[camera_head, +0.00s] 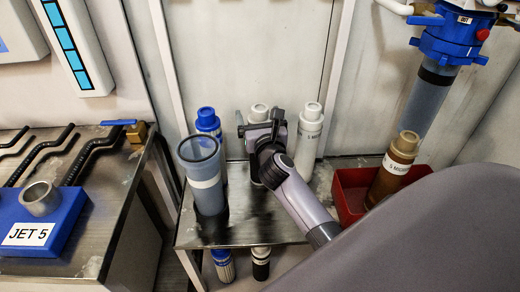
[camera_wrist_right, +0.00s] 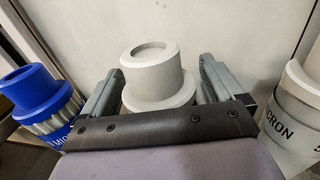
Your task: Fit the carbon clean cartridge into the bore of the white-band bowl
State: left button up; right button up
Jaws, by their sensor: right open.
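The white-band bowl (camera_head: 206,190) stands upright at the left of the metal bench, its round mouth open upward. A cartridge with an off-white stepped cap (camera_head: 259,112) stands upright at the back middle; my arm hides its body and any label, so I cannot read whether it is the carbon one. My right gripper (camera_head: 262,125) is at this cartridge. In the wrist view its open fingers lie either side of the off-white cap (camera_wrist_right: 155,75), with a visible gap at the right. My left gripper is out of view.
A blue-capped cartridge (camera_head: 208,121) stands behind the bowl, and a white micron cartridge (camera_head: 308,140) stands right of the gripper. A brown cartridge (camera_head: 392,168) leans in a red tray (camera_head: 347,195). Blue-capped (camera_head: 223,264) and black-bodied (camera_head: 261,268) cartridges stand below the bench.

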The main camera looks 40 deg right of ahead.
jog(key=shift+r, duration=0.1)
jog(key=c, duration=1.7)
notch_tip(320, 180, up, 8)
jog(key=p, duration=0.3)
jog(key=shift+f+p, duration=0.25)
jog(key=shift+p, duration=0.1)
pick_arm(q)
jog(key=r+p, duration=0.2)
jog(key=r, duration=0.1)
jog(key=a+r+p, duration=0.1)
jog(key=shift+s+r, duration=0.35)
pick_arm(e)
notch_tip(320, 180, up, 12)
jog(key=shift+r, duration=0.25)
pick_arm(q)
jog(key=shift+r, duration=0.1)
